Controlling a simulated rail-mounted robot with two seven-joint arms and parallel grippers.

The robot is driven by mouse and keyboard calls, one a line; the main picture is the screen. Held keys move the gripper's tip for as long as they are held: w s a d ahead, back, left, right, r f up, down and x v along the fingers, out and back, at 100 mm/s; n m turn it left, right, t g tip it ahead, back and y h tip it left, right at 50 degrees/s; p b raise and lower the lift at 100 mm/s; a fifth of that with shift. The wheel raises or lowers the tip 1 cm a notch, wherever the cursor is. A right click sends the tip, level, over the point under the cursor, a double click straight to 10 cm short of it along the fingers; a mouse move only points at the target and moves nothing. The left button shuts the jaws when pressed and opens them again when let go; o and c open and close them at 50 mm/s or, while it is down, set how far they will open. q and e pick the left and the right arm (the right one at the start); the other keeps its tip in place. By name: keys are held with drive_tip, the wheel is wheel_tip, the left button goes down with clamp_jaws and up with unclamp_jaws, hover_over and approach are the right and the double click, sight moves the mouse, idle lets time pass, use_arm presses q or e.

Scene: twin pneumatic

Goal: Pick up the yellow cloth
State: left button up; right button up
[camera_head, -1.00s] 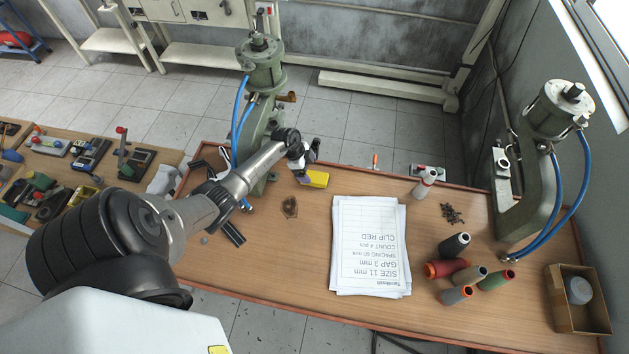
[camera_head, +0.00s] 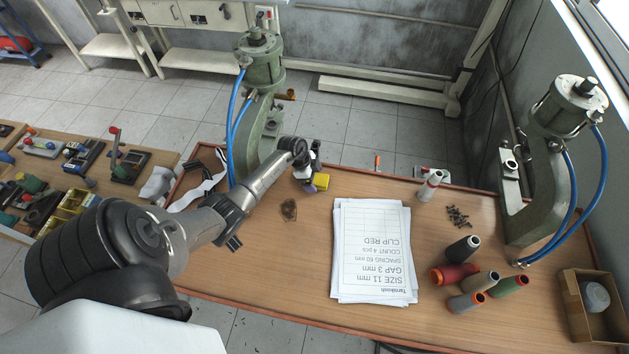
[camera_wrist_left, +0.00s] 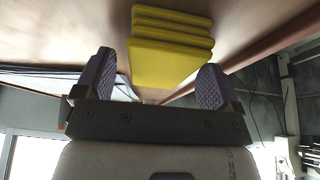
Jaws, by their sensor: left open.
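The yellow cloth (camera_head: 322,182) lies on the wooden table near its far edge. In the left wrist view the yellow cloth (camera_wrist_left: 170,50) is a folded stack of several layers. My left gripper (camera_head: 309,183) is over the cloth's left side and hides part of it in the head view. In the left wrist view the two purple-padded fingers of my left gripper (camera_wrist_left: 153,84) are apart, with the near end of the cloth in line with the gap between them. I cannot tell whether they touch it. My right gripper is out of view.
A green press (camera_head: 262,110) with blue hoses stands just left of the cloth. The table between cloth and papers is mostly clear.

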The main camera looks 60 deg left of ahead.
sight(321, 180)
use_arm(q)
drive_tip(key=shift+f, duration=0.25)
idle(0.4)
drive_tip(key=c, duration=1.1)
drive_tip(key=shift+r, duration=0.1)
drive_tip(key=shift+r, duration=0.35)
drive_tip(key=r, duration=0.4)
drive_tip(key=shift+d+r, duration=0.1)
drive_tip(key=shift+d, duration=0.3)
drive_tip(key=d+r, duration=0.2)
drive_tip(key=d, duration=0.1)
drive_tip(key=w+d+r, duration=0.1)
drive_tip(key=d+r, duration=0.1)
drive_tip(key=d, duration=0.2)
drive_tip(key=w+d+r, duration=0.1)
drive_tip(key=d+r, duration=0.1)
drive_tip(key=d, duration=0.1)
drive_tip(key=shift+w+d+r, duration=0.2)
drive_tip(key=shift+w+d, duration=0.05)
drive_tip(key=shift+d, duration=0.05)
